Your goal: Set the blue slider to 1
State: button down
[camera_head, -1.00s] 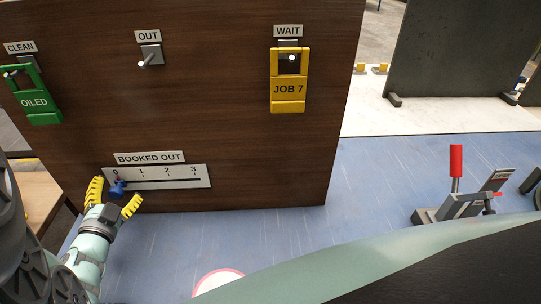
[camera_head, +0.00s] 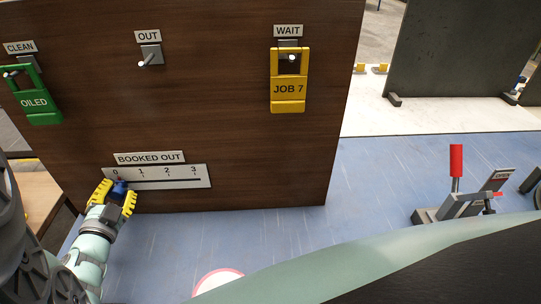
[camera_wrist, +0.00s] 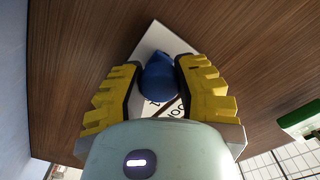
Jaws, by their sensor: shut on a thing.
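The blue slider (camera_head: 119,187) sits near the 0 mark at the left end of the slot in the white scale plate (camera_head: 187,172). The plate is marked 0, 1, 2, 3 under a BOOKED OUT label (camera_head: 150,158). My gripper (camera_head: 116,192) has its yellow fingers shut on the blue slider. In the wrist view the rounded blue slider (camera_wrist: 159,82) lies between the two yellow fingers of my gripper (camera_wrist: 158,85). Part of the plate is hidden there by the gripper.
A green OILED tag (camera_head: 36,103) hangs at left and a yellow JOB 7 tag (camera_head: 288,90) under WAIT. The OUT peg (camera_head: 150,58) is bare. A red-handled clamp (camera_head: 456,185) stands on the blue table (camera_head: 375,180) at right. The board near the slot is clear.

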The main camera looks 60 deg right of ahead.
aim_at(145, 181)
jog(key=s+d, duration=0.3)
jog(key=s, duration=0.1)
jog(key=shift+s+d+r, duration=0.1)
jog(key=shift+s+d, duration=0.25)
jog(key=shift+d, duration=0.05)
jog(key=c, duration=0.6)
grip_release()
jog(key=shift+a, duration=0.1)
jog(key=shift+a, duration=0.1)
jog(key=v, duration=1.1)
jog(key=shift+s+a, duration=0.3)
